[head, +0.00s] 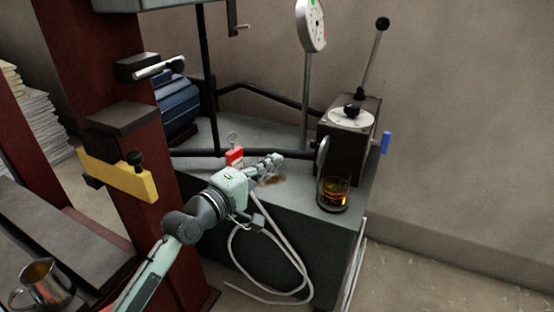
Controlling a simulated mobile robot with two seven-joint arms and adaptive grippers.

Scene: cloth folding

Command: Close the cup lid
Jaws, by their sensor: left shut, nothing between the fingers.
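A clear cup (334,193) with amber liquid stands upright near the right front corner of the grey-green bench. Its round lid (322,154) appears to stand open, tilted up nearly vertical above the cup's rim. The hinge is too small to make out. My left gripper (273,163) is shut and empty, above the bench to the left of the cup and apart from both cup and lid. My right gripper is not in view.
A dark machine box (343,145) with a tall lever stands right behind the cup. A gauge (312,25) on a post rises behind. A red padlock-like tag (234,156) is beside my gripper. A metal pitcher (43,284) is at lower left. A pale hose hangs at the bench front.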

